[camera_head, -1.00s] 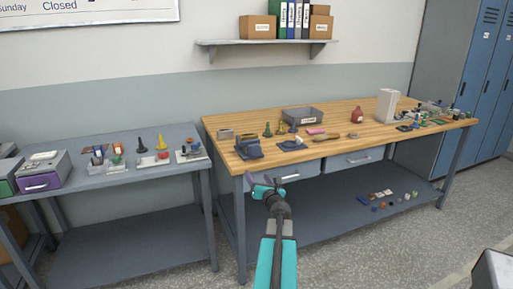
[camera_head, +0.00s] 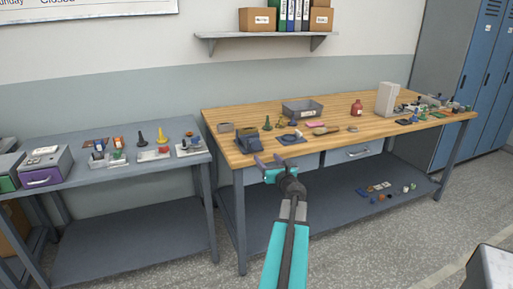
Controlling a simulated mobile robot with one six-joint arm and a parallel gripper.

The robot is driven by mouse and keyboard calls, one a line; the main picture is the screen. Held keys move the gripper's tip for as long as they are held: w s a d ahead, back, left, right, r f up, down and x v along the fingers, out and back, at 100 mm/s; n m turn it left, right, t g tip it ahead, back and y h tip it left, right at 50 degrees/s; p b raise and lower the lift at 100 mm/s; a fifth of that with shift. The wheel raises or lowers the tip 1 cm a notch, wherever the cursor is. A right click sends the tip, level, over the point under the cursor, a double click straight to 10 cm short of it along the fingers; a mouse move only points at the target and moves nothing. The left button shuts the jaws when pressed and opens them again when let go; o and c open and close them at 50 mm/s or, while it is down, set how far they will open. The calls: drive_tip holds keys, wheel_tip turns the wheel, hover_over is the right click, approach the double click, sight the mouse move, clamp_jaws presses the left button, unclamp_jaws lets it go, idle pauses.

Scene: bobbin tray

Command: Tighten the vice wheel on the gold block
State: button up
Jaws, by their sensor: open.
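A small blue-grey device that looks like the vice (camera_head: 246,142) stands at the front left of the wooden workbench (camera_head: 355,127). It is too small to make out its wheel or a gold block in its jaws. My gripper (camera_head: 269,160) is open and empty. In the picture it appears just below and right of the vice, at the bench's front edge, apart from it.
A blue pad (camera_head: 286,139) with a round object lies right of the vice. A grey table (camera_head: 120,175) with trays is at left.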

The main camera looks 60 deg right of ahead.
sight(256, 145)
drive_tip(key=shift+p+x, duration=1.2)
drive_tip(key=shift+x, duration=5.25)
drive_tip(key=c, duration=1.1)
